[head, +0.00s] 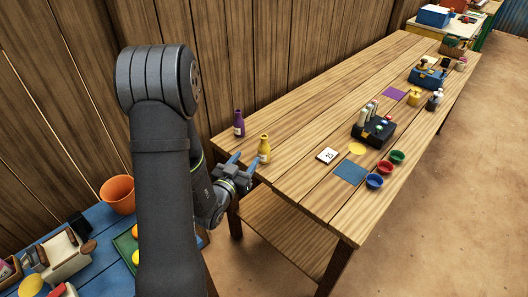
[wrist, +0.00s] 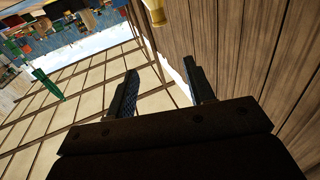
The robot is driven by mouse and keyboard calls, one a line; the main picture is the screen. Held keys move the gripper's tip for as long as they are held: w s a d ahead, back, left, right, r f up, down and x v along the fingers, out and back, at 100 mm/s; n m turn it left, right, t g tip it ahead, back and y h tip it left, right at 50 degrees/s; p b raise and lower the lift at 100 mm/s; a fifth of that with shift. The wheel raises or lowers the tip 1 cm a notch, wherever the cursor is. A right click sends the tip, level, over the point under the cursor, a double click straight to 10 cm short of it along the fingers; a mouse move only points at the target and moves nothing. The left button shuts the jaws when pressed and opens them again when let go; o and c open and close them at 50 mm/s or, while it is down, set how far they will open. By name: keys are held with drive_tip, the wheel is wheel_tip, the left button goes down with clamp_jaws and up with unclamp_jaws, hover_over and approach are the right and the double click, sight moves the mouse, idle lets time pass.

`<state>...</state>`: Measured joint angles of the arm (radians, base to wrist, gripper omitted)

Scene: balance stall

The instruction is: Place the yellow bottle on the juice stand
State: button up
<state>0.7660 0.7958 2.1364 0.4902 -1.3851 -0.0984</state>
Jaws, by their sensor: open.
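The yellow bottle (head: 264,148) stands upright near the left end of the wooden table. In the wrist view, part of a yellow shape that looks like the bottle (wrist: 155,13) shows at the top edge, beyond the fingertips. My gripper (head: 246,158) is open and empty at the table's left edge, just short of the bottle. Its two spread fingers also show in the wrist view (wrist: 160,70). I cannot tell for sure which thing is the juice stand; a black stand (head: 374,131) with pale upright tubes is on the table's middle.
A purple bottle (head: 239,124) stands left of the yellow one. A white number card (head: 327,156), a yellow disc (head: 357,149), a blue mat (head: 350,173) and several small bowls (head: 375,181) lie further right. A blue table (head: 107,238) with an orange bucket (head: 117,194) is at the lower left.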

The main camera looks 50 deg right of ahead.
sight(264, 143)
drive_tip(key=w+d+f, duration=0.1)
drive_tip(key=d, duration=0.2)
drive_tip(key=w+d+f, duration=0.1)
drive_tip(key=d, duration=0.3)
drive_tip(key=w+d+f, duration=0.1)
drive_tip(key=d+f, duration=0.1)
drive_tip(key=d, duration=0.2)
drive_tip(key=shift+w, duration=0.35)
drive_tip(key=shift+w+x, duration=0.1)
drive_tip(key=shift+x, duration=1.35)
drive_tip(key=shift+w+x, duration=0.15)
drive_tip(key=shift+x, duration=1.35)
drive_tip(key=shift+a+r, duration=0.1)
drive_tip(key=shift+c, duration=0.4)
clamp_jaws()
